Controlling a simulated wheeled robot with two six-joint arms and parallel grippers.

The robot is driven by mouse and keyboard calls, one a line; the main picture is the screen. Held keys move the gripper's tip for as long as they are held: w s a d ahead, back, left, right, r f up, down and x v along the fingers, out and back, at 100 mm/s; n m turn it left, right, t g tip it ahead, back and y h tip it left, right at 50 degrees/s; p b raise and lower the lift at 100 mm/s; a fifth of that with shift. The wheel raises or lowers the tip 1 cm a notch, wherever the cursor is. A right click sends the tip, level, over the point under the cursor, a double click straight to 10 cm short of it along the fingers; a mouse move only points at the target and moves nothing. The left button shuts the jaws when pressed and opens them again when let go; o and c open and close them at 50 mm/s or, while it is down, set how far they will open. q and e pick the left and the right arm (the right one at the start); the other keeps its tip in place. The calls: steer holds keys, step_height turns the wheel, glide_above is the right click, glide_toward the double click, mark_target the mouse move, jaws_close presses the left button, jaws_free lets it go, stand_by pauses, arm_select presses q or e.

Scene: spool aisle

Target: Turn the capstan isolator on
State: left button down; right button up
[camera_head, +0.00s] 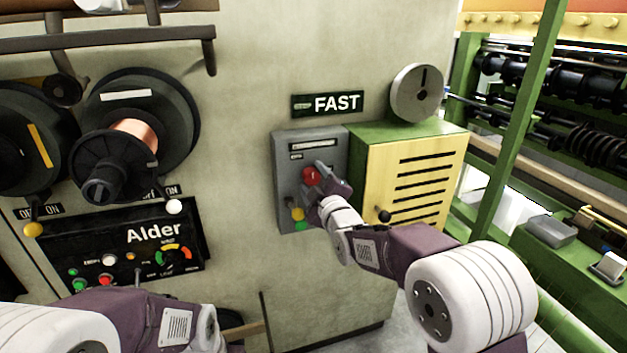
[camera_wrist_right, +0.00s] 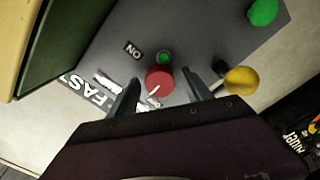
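A grey control box (camera_head: 290,200) is on the wall under a FAST sign (camera_head: 327,103). It carries a red rotary knob (camera_head: 310,176), also seen in the right wrist view (camera_wrist_right: 159,80). The knob's white mark points to the lower left there, away from the ON label (camera_wrist_right: 132,50). A small green light (camera_wrist_right: 165,57) is beside the knob. My right gripper (camera_wrist_right: 160,92) is open, with one finger on each side of the knob. I cannot tell whether the fingers touch it. My left arm enters at the lower left; its gripper is not visible.
A yellow-fronted cabinet (camera_head: 410,180) stands to the right. The Alder panel (camera_head: 120,248) and wire spools (camera_head: 115,165) are at the left.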

jaws_close()
steer(key=shift+f+m, duration=0.1)
steer(key=shift+m, duration=0.2)
steer(key=c, duration=1.1)
jaws_free()
steer(key=m+b, duration=0.2)
steer(key=shift+f+m, duration=0.1)
steer(key=shift+m, duration=0.3)
steer(key=shift+o, duration=0.2)
steer(key=m+b, duration=0.2)
steer(key=m, duration=0.3)
steer(key=m+b, duration=0.2)
steer(key=m, duration=0.2)
steer(key=shift+m, duration=0.4)
steer(key=shift+m+b, duration=0.75)
steer(key=shift+m, duration=1.55)
steer(key=o, duration=1.4)
steer(key=shift+c, duration=0.2)
